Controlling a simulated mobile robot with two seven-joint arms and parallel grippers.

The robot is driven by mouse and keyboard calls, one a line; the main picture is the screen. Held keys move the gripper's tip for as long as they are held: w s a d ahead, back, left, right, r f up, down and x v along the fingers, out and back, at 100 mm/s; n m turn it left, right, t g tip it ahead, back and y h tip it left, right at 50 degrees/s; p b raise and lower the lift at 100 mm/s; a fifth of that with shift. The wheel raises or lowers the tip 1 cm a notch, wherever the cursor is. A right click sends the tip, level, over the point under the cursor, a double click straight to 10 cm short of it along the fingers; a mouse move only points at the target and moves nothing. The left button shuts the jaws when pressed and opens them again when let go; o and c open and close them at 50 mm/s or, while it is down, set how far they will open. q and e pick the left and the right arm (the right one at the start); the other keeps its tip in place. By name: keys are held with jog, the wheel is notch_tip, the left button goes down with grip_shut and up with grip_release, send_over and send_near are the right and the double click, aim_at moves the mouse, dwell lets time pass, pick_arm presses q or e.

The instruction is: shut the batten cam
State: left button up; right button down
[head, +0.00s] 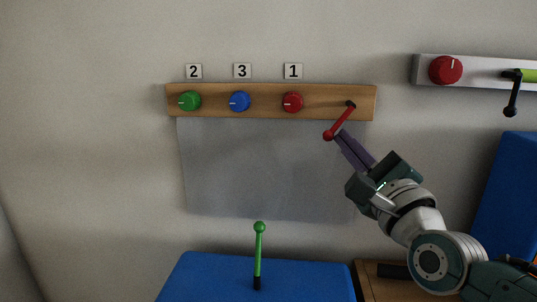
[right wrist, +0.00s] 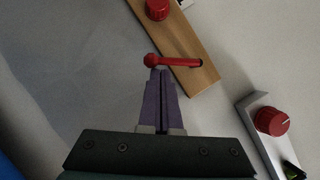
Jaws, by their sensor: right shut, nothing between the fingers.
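The wooden batten (head: 265,112) is fixed on the wall and carries a red cam lever (head: 341,119) at its right end. The lever slants down and left from its dark pivot to a red ball end just below the batten's lower edge. My right gripper (head: 341,135) is shut and empty, its purple fingertips beside the lever near the ball. In the right wrist view the fingertips (right wrist: 160,72) lie right at the lever (right wrist: 175,62), close to its ball; I cannot tell whether they touch. My left gripper is not in view.
Green (head: 190,101), blue (head: 240,101) and red (head: 292,102) knobs sit on the batten under number tags. A grey sheet (head: 265,170) hangs below. A green-handled lever (head: 259,255) stands below it by a blue block (head: 210,280). A grey rail (head: 485,70) is at right.

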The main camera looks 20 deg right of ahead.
jog(key=m+h+b, duration=0.1)
jog(key=m+b, duration=0.1)
jog(key=w+a+m+h+b, duration=0.1)
jog(key=m, duration=0.2)
jog(key=a+m+h+b, duration=0.1)
jog(key=m+h+b, duration=0.1)
jog(key=shift+w+a+r+m+b, duration=0.1)
jog(key=shift+w+r+m+b, duration=0.1)
jog(key=shift+m+b, duration=0.2)
jog(key=shift+w+a+r+m+h+b, duration=0.15)
jog(key=shift+m+h+b, duration=0.2)
jog(key=shift+m, duration=0.25)
jog(key=shift+a+r+m+h+b, duration=0.15)
jog(key=shift+m+h+b, duration=0.15)
jog(key=shift+m, duration=0.3)
jog(key=m, duration=0.1)
jog(key=m+h+b, duration=0.1)
jog(key=r+m+h, duration=0.1)
jog(key=shift+w+a, duration=0.15)
jog(key=shift+a, duration=0.1)
jog(key=shift+w+a+r+b, duration=0.1)
jog(key=shift+r+b, duration=0.2)
jog(key=shift+b, duration=0.1)
jog(key=shift+a+r, duration=0.1)
jog(key=shift+r, duration=0.05)
